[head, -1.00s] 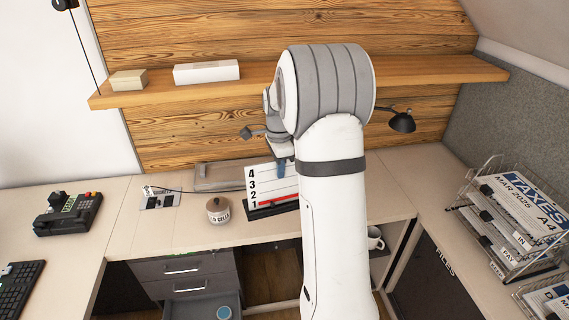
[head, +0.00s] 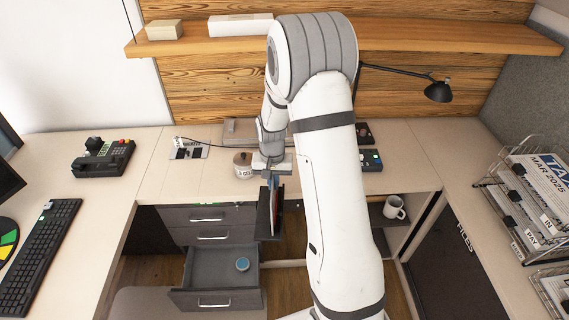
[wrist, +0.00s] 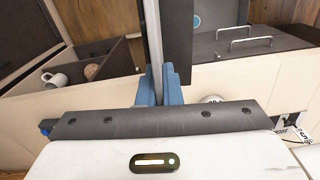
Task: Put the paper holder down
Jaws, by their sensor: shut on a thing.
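The paper holder (head: 265,215) is a dark upright panel with a thin red and white strip showing, seen nearly edge-on in the head view. My gripper (head: 271,180) is shut on its upper end with blue fingers. In the wrist view the holder (wrist: 178,45) is a dark panel with a grey edge, clamped between the blue fingers of my gripper (wrist: 158,88). In the head view it overlaps the desk's (head: 212,183) front edge, right of the drawers. The holder's numbered face is turned from view.
An open drawer (head: 215,272) with a blue round item (head: 242,264) juts out below. A lidded jar (head: 243,164) stands behind my gripper. A dark device (head: 371,160) is on the desk right of my arm, and a mug (head: 395,208) sits lower. The desk left of the jar is mostly clear.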

